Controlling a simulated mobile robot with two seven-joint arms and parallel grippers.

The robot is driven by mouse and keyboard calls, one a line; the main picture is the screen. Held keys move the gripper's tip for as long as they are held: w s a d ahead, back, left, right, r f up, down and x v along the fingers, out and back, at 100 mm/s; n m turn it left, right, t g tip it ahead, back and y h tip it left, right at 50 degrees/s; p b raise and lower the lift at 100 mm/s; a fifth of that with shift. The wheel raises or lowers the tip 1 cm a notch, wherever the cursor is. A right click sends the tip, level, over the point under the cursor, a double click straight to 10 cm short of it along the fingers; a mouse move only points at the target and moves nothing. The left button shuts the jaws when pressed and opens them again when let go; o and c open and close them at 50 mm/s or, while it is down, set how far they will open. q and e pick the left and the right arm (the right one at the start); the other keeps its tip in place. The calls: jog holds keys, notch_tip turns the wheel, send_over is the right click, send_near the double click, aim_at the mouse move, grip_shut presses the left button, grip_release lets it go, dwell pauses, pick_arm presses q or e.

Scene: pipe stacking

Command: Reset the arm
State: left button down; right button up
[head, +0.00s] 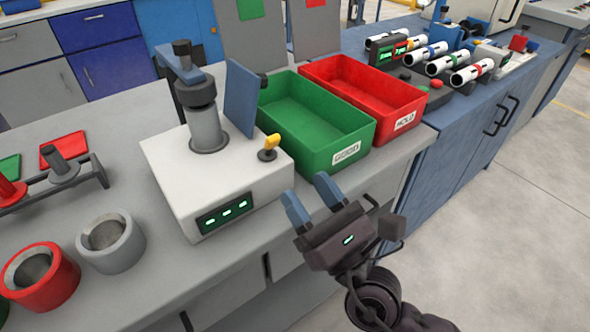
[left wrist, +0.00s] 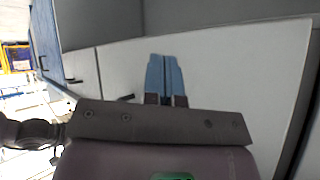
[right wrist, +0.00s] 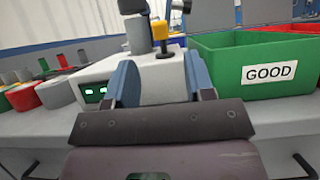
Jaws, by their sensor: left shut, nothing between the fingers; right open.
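My right gripper (head: 312,203) is in front of the bench edge, near the front right corner of the white test machine (head: 215,178). Its two blue fingers are apart with nothing between them, and it also shows in the right wrist view (right wrist: 160,82). My left gripper shows only in the left wrist view (left wrist: 165,75). Its blue fingers are together and empty, in front of pale cabinet panels. The left arm is out of the head view.
A green bin (head: 318,122) marked GOOD and a red bin (head: 365,95) marked HOLD stand right of the machine. A red cup (head: 40,277) and a grey cup (head: 111,243) stand at the left. White pipes (head: 425,56) lie at the back right.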

jog(key=shift+s+d+f, duration=0.25)
jog(key=shift+s+d, duration=0.05)
jog(key=shift+s, duration=0.1)
dwell(0.3)
